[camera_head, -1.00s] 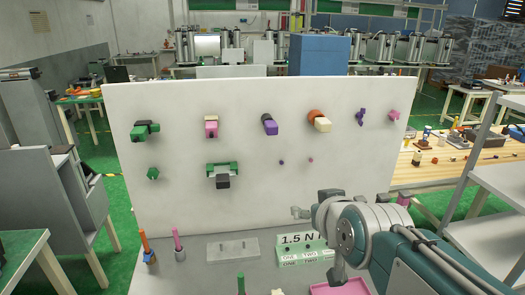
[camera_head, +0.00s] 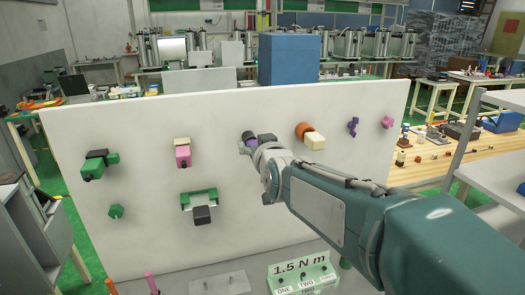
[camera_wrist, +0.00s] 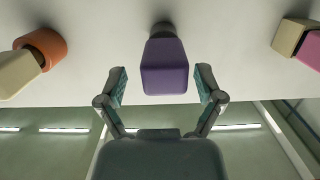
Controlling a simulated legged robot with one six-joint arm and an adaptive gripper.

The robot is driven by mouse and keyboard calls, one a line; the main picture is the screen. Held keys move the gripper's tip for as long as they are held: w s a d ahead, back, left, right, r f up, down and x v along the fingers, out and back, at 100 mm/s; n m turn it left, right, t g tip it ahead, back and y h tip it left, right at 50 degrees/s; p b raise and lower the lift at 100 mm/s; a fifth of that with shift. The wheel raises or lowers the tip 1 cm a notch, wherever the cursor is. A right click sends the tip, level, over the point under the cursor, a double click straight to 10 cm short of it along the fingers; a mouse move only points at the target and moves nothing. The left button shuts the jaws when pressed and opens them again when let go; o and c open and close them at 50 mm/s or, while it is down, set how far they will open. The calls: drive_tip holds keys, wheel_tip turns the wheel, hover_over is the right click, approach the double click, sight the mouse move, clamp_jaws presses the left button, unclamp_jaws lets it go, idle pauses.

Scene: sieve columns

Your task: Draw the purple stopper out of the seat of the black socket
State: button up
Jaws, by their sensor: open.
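The purple stopper (camera_wrist: 165,68) is a rounded block in the middle of the wrist view, with its narrow end toward the black socket (camera_wrist: 162,28) on the white panel. In the head view only a bit of the purple stopper (camera_head: 248,135) shows behind my arm, with a dark part of the socket (camera_head: 267,138) beside it. My gripper (camera_wrist: 161,82) is open, with one finger on each side of the stopper and a gap to it on both sides. In the head view my gripper (camera_head: 250,147) is at the stopper, its fingers mostly hidden.
On the panel (camera_head: 130,230), an orange socket with a cream block (camera_head: 315,140) is to the right. A pink block (camera_head: 183,155) under a tan one is to the left. A green clamp-like piece (camera_head: 200,200) is below. A green box marked 1.5 N m (camera_head: 302,275) stands below the panel.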

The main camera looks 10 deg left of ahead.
drive_tip(key=shift+w+a+f, duration=0.25)
drive_tip(key=shift+w+a, duration=0.7)
drive_tip(key=shift+w, duration=0.15)
drive_tip(key=shift+d, duration=0.1)
drive_tip(key=shift+s+d+r, duration=0.1)
drive_tip(key=shift+d, duration=0.05)
clamp_jaws()
unclamp_jaws()
